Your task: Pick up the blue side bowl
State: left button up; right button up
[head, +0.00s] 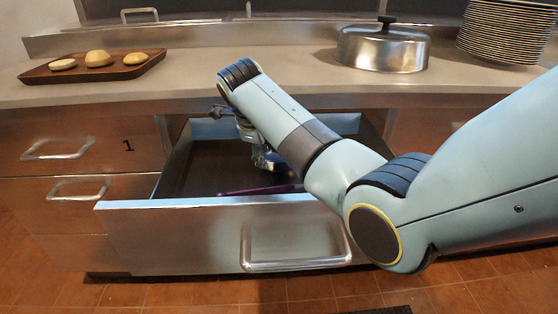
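I see no blue side bowl in the head view. My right arm reaches across from the right, and my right gripper (262,158) hangs down inside the open drawer (200,203). My own arm hides part of the gripper, so whether its fingers are open or shut does not show clearly. A thin purple thing (255,191) lies in the drawer near its front wall, below the gripper, and its right end is behind my arm. The right part of the drawer's inside is largely hidden by my arm. My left gripper is not in view.
On the counter (220,85) stand a brown tray (40,74) with three round bun-like pieces, a lidded steel pot (383,50) and a stack of plates (500,32). The counter between tray and pot is mostly clear. Shut drawers (60,150) are at left.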

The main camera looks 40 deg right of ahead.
aim_at(274, 170)
jog(key=x, duration=0.1)
jog(key=b+x, duration=0.1)
jog(key=x, duration=0.3)
jog(key=shift+d+r, duration=0.15)
jog(key=shift+d, duration=0.1)
jog(key=shift+c, duration=0.5)
grip_shut()
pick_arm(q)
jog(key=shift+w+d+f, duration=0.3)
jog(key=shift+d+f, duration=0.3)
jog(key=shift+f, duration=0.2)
